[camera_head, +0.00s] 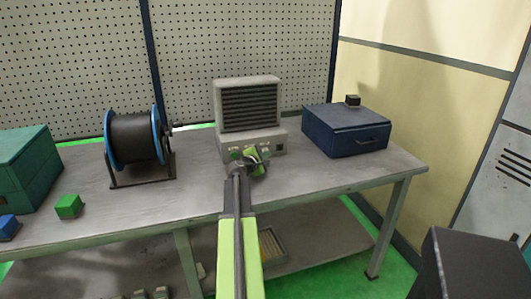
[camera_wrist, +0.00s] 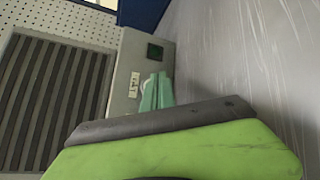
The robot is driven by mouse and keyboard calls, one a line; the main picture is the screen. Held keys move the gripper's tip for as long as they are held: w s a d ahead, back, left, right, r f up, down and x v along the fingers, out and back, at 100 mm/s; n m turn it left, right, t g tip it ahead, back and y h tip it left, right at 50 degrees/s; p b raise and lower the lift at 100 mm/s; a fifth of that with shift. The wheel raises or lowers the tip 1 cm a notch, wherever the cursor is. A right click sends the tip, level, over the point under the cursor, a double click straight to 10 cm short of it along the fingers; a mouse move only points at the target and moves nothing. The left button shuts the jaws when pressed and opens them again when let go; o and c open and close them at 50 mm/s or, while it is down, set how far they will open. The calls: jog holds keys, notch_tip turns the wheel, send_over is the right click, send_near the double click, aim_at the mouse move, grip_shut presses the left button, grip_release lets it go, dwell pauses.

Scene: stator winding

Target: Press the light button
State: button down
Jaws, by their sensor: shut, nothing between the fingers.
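A grey machine (camera_head: 248,103) with a slatted grille stands at the back of the workbench, with a control panel low on its front. A dark green square button (camera_wrist: 154,52) shows on the panel in the wrist view, beside a pale switch plate (camera_wrist: 134,84). A green control (camera_head: 236,154) shows at the panel's left in the head view. No label tells me which control is the light button. My gripper (camera_head: 254,154) is shut and empty in front of the panel and hides part of it. Its green fingertips (camera_wrist: 157,92) appear close to the panel; contact cannot be told.
A blue box (camera_head: 345,135) with a small dark block on top stands right of the machine. A wire spool (camera_head: 135,138) stands to the left, with a green cube (camera_head: 69,206) and a teal box (camera_head: 22,165) beyond it. The bench's right front is clear.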

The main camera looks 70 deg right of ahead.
jog(key=shift+w+d, duration=0.25)
jog(key=shift+d, duration=0.05)
dwell(0.5)
jog(key=shift+s+a, duration=0.55)
jog(key=shift+a, duration=0.1)
jog(key=shift+s+a, duration=0.95)
jog(key=shift+a, duration=0.25)
jog(key=shift+s+a, duration=0.95)
jog(key=shift+a, duration=0.2)
